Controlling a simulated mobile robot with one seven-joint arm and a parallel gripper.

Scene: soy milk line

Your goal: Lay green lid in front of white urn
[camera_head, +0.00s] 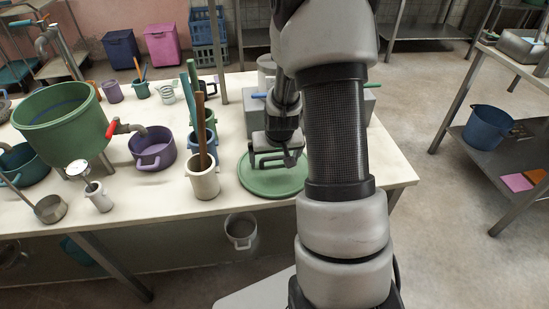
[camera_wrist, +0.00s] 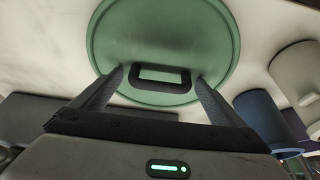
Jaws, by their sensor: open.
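The green lid (camera_head: 256,184) is a round disc lying flat on the cream table, left of my arm. In the wrist view the lid (camera_wrist: 160,28) has a dark rectangular handle (camera_wrist: 163,92) on top. My gripper (camera_head: 278,160) is over the lid. In the wrist view its open fingers (camera_wrist: 160,76) stand on either side of the handle, with a gap at each side. I cannot identify the white urn for certain; a pale cylinder (camera_head: 267,63) is partly hidden behind my arm.
A cream crock (camera_head: 205,184) holding long sticks stands just left of the lid. A purple pot (camera_head: 152,150) and a big green tub (camera_head: 62,118) with a red-handled tap are farther left. A grey box (camera_head: 257,106) is behind my gripper.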

